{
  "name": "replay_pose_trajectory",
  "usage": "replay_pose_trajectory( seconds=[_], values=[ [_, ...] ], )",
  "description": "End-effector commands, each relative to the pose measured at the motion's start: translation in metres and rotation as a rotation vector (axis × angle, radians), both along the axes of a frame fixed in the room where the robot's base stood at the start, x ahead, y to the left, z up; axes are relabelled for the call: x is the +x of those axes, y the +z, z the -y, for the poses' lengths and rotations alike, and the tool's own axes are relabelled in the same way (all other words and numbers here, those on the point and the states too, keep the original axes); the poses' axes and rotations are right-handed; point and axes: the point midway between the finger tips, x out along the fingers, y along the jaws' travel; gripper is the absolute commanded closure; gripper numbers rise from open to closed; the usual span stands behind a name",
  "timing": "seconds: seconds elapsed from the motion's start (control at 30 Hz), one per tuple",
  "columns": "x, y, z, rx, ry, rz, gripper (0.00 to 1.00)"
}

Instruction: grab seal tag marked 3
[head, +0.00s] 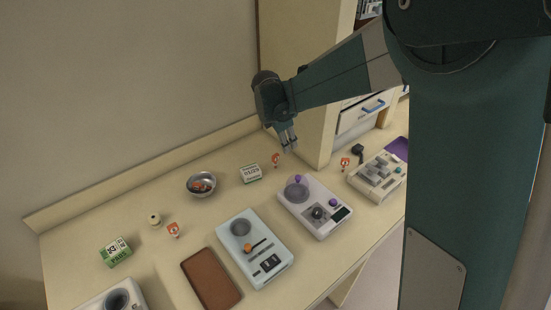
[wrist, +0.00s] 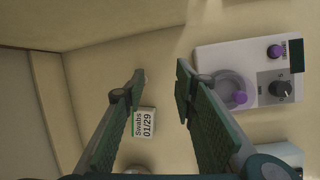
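Several small orange-and-white tags stand on the counter in the head view. One tag (head: 276,160) is just below and left of my gripper, beside the white box. Another tag (head: 345,163) is to the right, near the grey tray. A third tag (head: 173,230) is at the left, near a small cream spool. Their numbers are too small to read. My gripper (head: 289,148) is above the counter, near the first tag. The wrist view shows my gripper (wrist: 162,78) open, with nothing held between its fingertips. No tag shows clearly there.
A white Swabs box (wrist: 146,123) and a pale device (wrist: 222,62) with purple knobs flank the fingers. A metal bowl (head: 201,184), a green box (head: 116,252), a blue-white device (head: 262,262) and a brown tray (head: 211,279) stand left. A cabinet (head: 300,75) rises behind.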

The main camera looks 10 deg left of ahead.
Motion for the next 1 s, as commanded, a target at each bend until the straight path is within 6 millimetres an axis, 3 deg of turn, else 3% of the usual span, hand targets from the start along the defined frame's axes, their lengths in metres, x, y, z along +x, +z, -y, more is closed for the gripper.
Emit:
replay_pose_trajectory(
  seconds=[0.1,0.4,1.0],
  values=[
    [0.011,-0.016,-0.02,-0.039,0.077,-0.022,0.72],
    [0.029,-0.051,-0.056,-0.122,0.234,-0.071,0.72],
    [0.033,-0.062,-0.065,-0.145,0.277,-0.084,0.72]
  ],
)
